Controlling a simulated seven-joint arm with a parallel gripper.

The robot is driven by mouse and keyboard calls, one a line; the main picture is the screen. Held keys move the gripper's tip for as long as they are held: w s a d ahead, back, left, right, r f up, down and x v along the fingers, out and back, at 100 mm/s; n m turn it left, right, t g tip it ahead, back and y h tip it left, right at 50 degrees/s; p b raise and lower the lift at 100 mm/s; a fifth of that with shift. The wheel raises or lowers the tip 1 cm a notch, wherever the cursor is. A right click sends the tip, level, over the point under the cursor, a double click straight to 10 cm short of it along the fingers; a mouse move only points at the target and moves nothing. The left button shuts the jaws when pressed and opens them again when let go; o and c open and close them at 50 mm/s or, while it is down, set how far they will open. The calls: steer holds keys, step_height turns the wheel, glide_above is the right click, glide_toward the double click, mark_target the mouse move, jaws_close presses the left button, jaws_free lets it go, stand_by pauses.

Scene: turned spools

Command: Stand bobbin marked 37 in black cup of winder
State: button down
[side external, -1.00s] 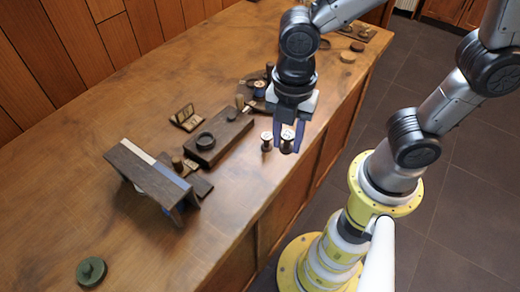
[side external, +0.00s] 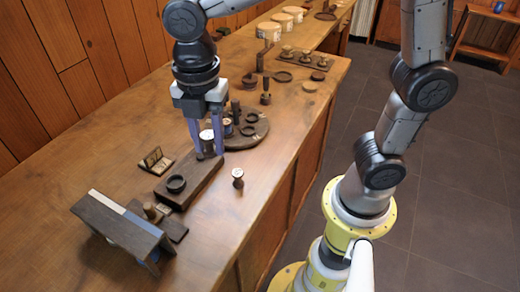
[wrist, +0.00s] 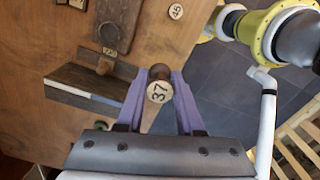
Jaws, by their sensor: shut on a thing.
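My gripper (side external: 206,148) is shut on the bobbin marked 37 (wrist: 159,92), whose pale numbered end faces the wrist camera. In the side view the held bobbin (side external: 207,139) is upright between the purple fingers and appears above the far end of the winder's dark wooden base (side external: 204,178). The black cup (side external: 176,184) sits at the near end of that base, apart from the bobbin. The cup also shows at the upper left of the wrist view (wrist: 109,33). The lower end of the bobbin is partly hidden by the fingers.
Another pale-topped bobbin (side external: 238,178) stands right of the winder; its number looks like 45 in the wrist view (wrist: 175,11). A dark bench-like stand (side external: 118,226) is at lower left, a small open case (side external: 155,160) beyond the winder. A round board (side external: 245,128) carries rings and posts.

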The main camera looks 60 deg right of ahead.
steer(key=w+a+f, duration=0.2)
steer(key=w, duration=0.6)
glide_above(177, 184)
steer(key=shift+m, duration=0.3)
steer(key=shift+w+f, duration=0.1)
steer(key=shift+f, duration=5.25)
steer(key=shift+f, duration=0.7)
